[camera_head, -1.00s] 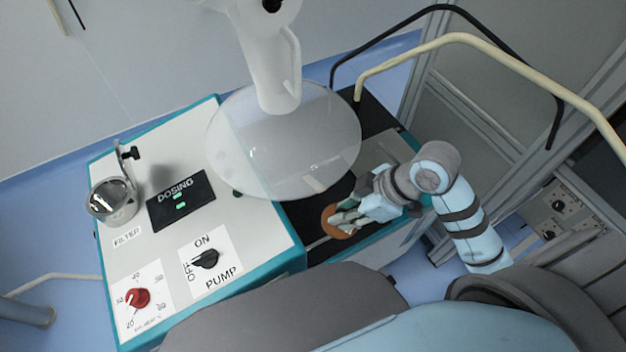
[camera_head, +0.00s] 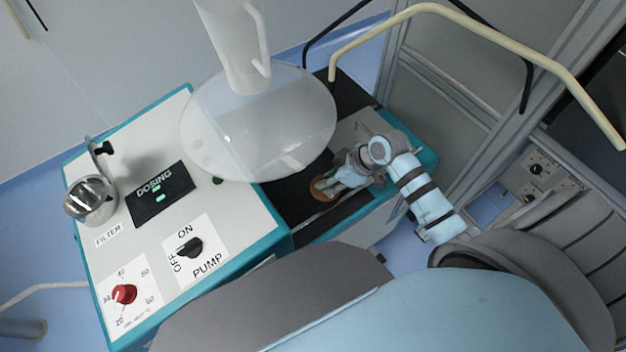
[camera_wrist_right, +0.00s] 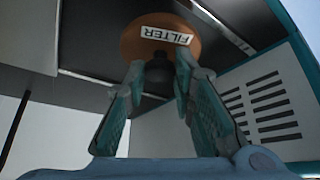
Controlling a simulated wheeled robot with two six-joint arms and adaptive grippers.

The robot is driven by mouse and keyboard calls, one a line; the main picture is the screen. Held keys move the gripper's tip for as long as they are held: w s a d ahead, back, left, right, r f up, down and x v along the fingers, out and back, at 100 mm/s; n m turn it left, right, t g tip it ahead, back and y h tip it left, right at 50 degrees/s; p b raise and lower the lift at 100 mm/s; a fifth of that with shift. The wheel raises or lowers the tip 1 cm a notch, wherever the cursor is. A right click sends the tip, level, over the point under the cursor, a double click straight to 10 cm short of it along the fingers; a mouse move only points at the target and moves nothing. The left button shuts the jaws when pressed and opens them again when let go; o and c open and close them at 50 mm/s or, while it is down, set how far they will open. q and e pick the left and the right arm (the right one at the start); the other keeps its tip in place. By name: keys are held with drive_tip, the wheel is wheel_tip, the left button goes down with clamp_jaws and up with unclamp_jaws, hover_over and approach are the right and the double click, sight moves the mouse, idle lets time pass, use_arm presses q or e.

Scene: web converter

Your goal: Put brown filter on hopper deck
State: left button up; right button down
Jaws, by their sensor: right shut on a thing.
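The brown filter (camera_head: 325,189) is a round orange-brown disc with a white FILTER label. It also shows in the right wrist view (camera_wrist_right: 200,42). My right gripper (camera_head: 333,183) is shut on it; in the right wrist view its fingertips (camera_wrist_right: 160,72) close on a dark part at the disc's centre. The filter is over the dark recessed area (camera_head: 290,195) at the right of the white machine top; I cannot tell whether it touches the surface. Which surface is the hopper deck is not labelled. My left gripper is not in view.
A large translucent round dish (camera_head: 240,130) under a white column (camera_head: 235,45) overhangs the machine. The white top (camera_head: 215,205) carries a metal cup (camera_head: 90,203), a DOSING display (camera_head: 160,195), a pump switch (camera_head: 189,247) and a red knob (camera_head: 124,294). Beige and black rails curve at the right.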

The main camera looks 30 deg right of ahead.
sight(313, 182)
drive_tip(key=w+a, duration=0.2)
drive_tip(key=w, duration=0.1)
drive_tip(key=shift+a, duration=0.25)
drive_tip(key=shift+w+a+f, duration=0.2)
drive_tip(key=shift+w+a, duration=0.05)
drive_tip(key=shift+w, duration=0.05)
wheel_tip(313, 182, down, 3)
drive_tip(key=shift+f+b, duration=0.15)
drive_tip(key=shift+b, duration=0.25)
drive_tip(key=c, duration=1.4)
unclamp_jaws()
drive_tip(key=shift+o, duration=0.2)
drive_tip(key=shift+s, duration=0.1)
drive_tip(key=p+v, duration=0.3)
drive_tip(key=v, duration=0.9)
